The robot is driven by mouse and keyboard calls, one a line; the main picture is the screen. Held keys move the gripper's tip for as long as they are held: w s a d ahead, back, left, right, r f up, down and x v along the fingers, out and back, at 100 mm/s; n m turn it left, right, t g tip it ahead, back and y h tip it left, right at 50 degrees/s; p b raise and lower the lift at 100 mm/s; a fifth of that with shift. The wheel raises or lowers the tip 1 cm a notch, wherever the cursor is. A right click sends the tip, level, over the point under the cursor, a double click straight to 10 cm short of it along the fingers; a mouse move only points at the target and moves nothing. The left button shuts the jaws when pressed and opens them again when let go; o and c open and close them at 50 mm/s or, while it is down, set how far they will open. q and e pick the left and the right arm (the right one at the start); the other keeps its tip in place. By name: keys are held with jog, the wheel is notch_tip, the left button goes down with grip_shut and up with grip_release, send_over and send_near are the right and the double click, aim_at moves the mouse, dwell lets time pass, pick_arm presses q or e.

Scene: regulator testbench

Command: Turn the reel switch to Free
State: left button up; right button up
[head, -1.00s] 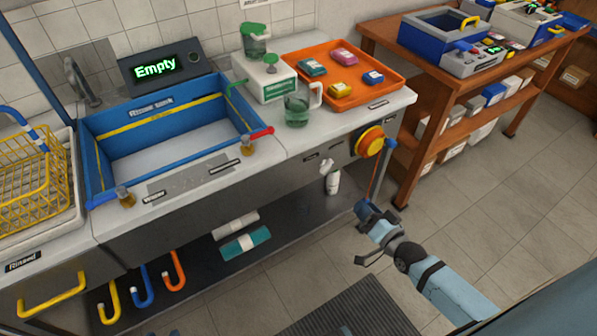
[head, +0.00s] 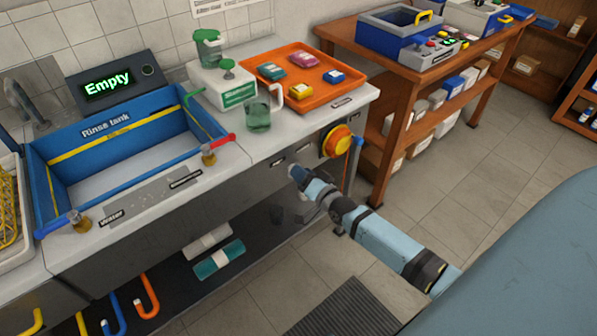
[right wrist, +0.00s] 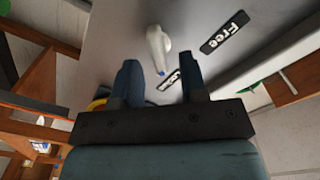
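The reel switch (right wrist: 158,45) is a pale grey lever on the cabinet's front panel in the right wrist view. Its narrow end points down toward my gripper. The "Free" label (right wrist: 225,32) is to its right. A second dark label (right wrist: 169,80) below is partly hidden by a finger and cannot be read. My right gripper (right wrist: 162,82) is open, its fingers spread on either side below the lever, with nothing clearly between them. In the head view my right gripper (head: 300,178) is at the cabinet front and hides the switch. My left gripper is not in view.
A yellow-orange reel (head: 337,140) is on the cabinet front, right of my gripper. The counter above holds a blue rinse tank (head: 60,196), a glass beaker (head: 257,116) and an orange tray (head: 310,100). A wooden bench (head: 392,82) stands at right.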

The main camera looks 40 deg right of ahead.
jog(key=shift+w+a, duration=0.1)
jog(key=shift+w, duration=0.85)
grip_shut()
